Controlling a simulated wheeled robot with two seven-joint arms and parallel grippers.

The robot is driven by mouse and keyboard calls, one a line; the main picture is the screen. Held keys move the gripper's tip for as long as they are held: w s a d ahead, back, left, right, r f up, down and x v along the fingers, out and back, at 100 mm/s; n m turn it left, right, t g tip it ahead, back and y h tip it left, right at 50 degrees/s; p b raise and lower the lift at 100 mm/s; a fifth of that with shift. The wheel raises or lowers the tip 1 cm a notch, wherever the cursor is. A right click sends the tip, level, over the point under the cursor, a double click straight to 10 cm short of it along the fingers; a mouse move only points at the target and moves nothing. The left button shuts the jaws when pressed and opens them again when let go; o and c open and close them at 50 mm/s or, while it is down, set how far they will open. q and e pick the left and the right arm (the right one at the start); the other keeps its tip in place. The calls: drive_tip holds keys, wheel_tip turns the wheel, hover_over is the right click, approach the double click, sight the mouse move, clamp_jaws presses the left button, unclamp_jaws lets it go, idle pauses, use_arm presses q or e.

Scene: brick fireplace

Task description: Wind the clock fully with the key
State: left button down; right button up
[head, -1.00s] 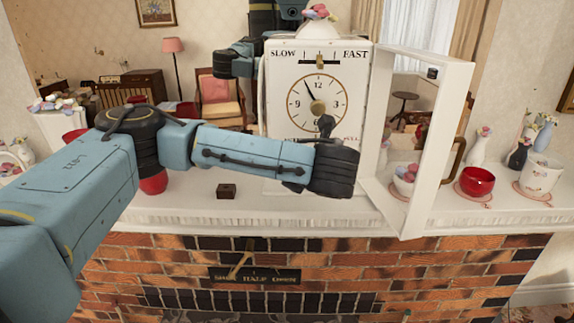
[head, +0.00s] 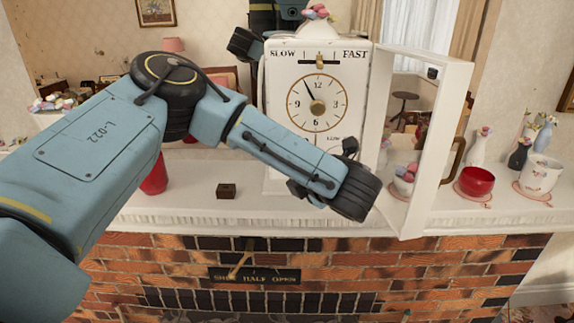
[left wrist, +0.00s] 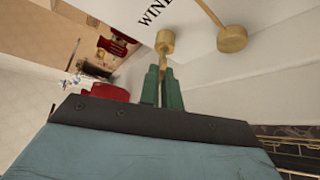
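The white clock (head: 287,150) stands on the mantel, its dial (head: 317,103) facing me and a SLOW–FAST slider (head: 320,60) above. Its framed door (head: 424,85) is swung open to the right. My left forearm and wrist cover the clock's lower front, hiding my left gripper in the head view. In the left wrist view, the green fingers of my left gripper (left wrist: 162,82) are close together on a slim brass key (left wrist: 164,60). The key points at a round brass fitting (left wrist: 165,40) on the white face, beside partly visible lettering. Its exact seating is unclear. My right gripper is not in view.
A second brass disc (left wrist: 232,38) on a rod is beside the key. A small brown box (head: 226,190) sits left of the clock. A red bowl (head: 476,184), a white cup (head: 540,174) and vases stand right of the open door. Bricks lie below the mantel.

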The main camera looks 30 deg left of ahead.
use_arm(q)
drive_tip(key=shift+w+a+m+y, duration=0.1)
drive_tip(key=shift+a+m+y, duration=0.05)
drive_tip(key=shift+m+y, duration=0.2)
drive_tip(key=shift+r, duration=0.1)
drive_tip(key=shift+w+m+y, duration=0.1)
drive_tip(key=shift+m+y, duration=0.95)
drive_tip(key=shift+m, duration=0.2)
drive_tip(key=shift+f+m, duration=0.2)
drive_tip(key=shift+m, duration=0.2)
drive_tip(key=shift+f+y+b, duration=0.15)
drive_tip(key=shift+y+b, duration=0.15)
drive_tip(key=shift+b, duration=0.65)
drive_tip(key=m+y+b, duration=0.1)
drive_tip(key=b, duration=1.1)
drive_tip(key=shift+f+m+t, duration=0.1)
drive_tip(key=shift+m+t, duration=0.3)
drive_tip(key=m+t+b, duration=0.1)
drive_tip(key=m+b, duration=0.1)
drive_tip(key=b, duration=0.5)
drive_tip(key=shift+f+y, duration=0.1)
drive_tip(key=shift+y, duration=0.3)
drive_tip(key=shift+b, duration=0.35)
